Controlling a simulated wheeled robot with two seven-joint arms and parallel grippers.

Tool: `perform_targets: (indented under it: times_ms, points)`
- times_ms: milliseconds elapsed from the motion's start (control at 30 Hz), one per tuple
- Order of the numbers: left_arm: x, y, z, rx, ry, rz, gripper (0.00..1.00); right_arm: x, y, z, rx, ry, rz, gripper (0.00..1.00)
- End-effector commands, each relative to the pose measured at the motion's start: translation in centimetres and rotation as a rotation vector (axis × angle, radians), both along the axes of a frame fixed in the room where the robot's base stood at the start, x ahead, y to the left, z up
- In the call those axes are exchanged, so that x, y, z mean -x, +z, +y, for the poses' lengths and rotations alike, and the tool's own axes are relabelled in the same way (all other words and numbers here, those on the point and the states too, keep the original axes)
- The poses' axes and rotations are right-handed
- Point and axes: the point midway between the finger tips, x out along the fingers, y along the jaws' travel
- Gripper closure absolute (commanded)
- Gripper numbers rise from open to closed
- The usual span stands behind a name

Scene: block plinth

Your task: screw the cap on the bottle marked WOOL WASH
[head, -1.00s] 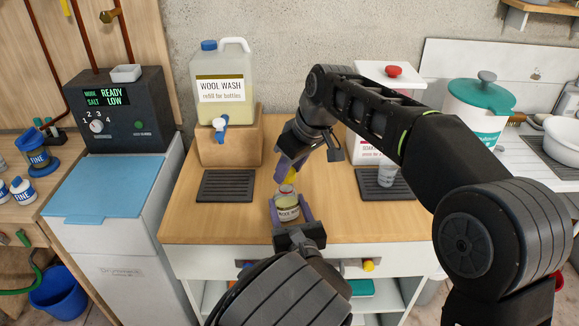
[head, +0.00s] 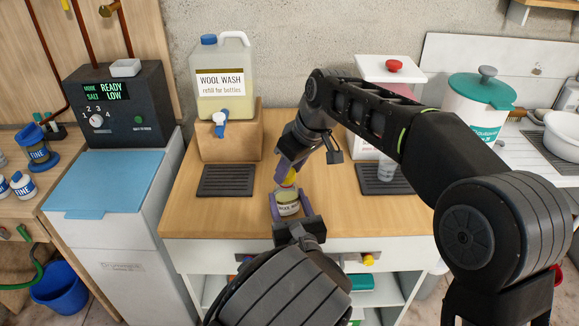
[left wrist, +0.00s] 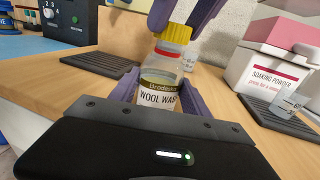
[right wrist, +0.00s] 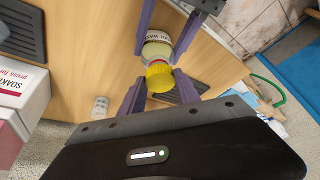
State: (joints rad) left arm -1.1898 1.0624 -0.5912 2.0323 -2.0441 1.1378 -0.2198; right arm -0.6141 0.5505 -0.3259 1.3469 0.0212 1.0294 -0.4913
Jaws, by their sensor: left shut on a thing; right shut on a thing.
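The small bottle marked WOOL WASH (left wrist: 157,96) stands upright between the purple fingers of my left gripper (head: 288,208), near the counter's front edge. It is clear with a pale liquid, and its label also shows in the head view (head: 288,209). The yellow cap (left wrist: 173,33) sits at the top of the bottle's neck, in line with it. My right gripper (right wrist: 158,88) is shut on the cap from above; the ribbed cap also shows in the right wrist view (right wrist: 160,77). How far the thread is engaged is hidden.
A large WOOL WASH refill jug (head: 222,78) stands on a wooden block (head: 231,140) behind a dark mat (head: 226,181). A soaking powder box (left wrist: 275,72) and a small clear container (head: 387,168) are at right. Counter on both sides of the bottle is clear.

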Motion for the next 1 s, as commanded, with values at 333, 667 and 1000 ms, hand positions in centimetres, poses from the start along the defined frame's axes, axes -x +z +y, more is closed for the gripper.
perform_targets:
  times_ms: [333, 667, 1000]
  points:
    - [0.00, 0.01, 0.00, 0.000, 0.000, 0.000, 1.00, 0.00, 0.02, -0.01, 0.000, 0.000, 0.000, 0.98]
    - [0.00, 0.01, 0.00, 0.000, 0.000, 0.000, 1.00, 0.00, -0.13, -0.01, 0.001, 0.000, 0.001, 0.98]
    - [0.00, 0.01, 0.00, 0.000, 0.000, 0.000, 1.00, 0.01, -0.84, -0.02, 0.000, -0.001, 0.001, 0.98]
